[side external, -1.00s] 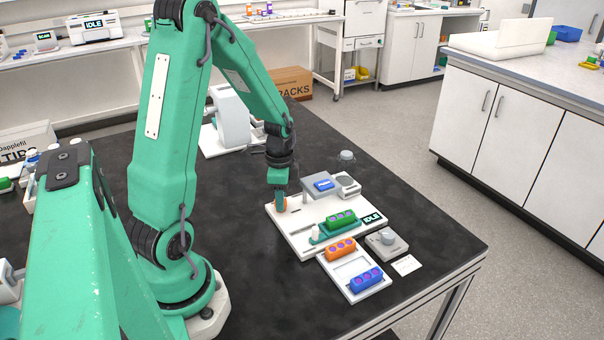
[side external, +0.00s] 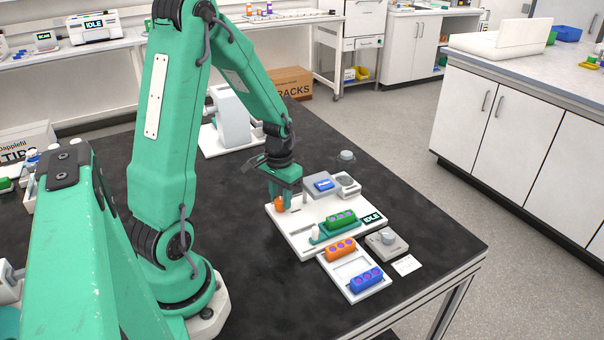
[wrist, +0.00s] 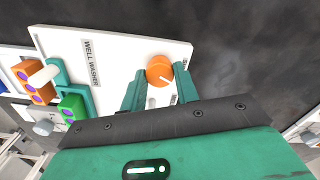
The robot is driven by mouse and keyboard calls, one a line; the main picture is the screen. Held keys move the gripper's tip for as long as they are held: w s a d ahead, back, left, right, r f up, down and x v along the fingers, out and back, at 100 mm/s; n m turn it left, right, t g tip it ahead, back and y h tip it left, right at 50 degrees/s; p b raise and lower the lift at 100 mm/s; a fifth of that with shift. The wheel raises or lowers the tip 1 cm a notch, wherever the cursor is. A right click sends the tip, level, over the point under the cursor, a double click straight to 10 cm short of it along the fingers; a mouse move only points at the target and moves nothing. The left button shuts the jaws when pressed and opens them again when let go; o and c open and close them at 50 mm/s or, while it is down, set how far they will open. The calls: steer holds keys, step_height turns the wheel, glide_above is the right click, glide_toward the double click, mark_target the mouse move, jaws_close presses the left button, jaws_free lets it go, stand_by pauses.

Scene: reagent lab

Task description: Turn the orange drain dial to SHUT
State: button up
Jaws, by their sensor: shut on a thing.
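The orange drain dial (wrist: 157,66) sits on the white well washer plate (wrist: 120,45) between my fingertips in the wrist view. A short white mark on its face points toward the lower right. Small lettering beside it is partly hidden by my fingers and too small to read. My gripper (wrist: 161,80) is shut on the dial, one green finger on each side. In the side view the dial (side external: 280,203) shows at the left corner of the plate, with my gripper coming down on it from above.
A grey block with a blue piece (side external: 323,185) stands behind. In front are an orange rack (side external: 341,249), a blue rack (side external: 367,279) and a grey knob box (side external: 387,243). Black bench is clear to the right.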

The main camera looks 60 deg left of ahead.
mark_target(280, 200)
steer(key=n, duration=0.4)
steer(key=shift+a+n, duration=0.15)
steer(key=shift+n, duration=0.25)
steer(key=o, duration=1)
steer(key=shift+c, duration=0.2)
steer(key=shift+r, duration=0.15)
steer(key=shift+r, duration=3.8)
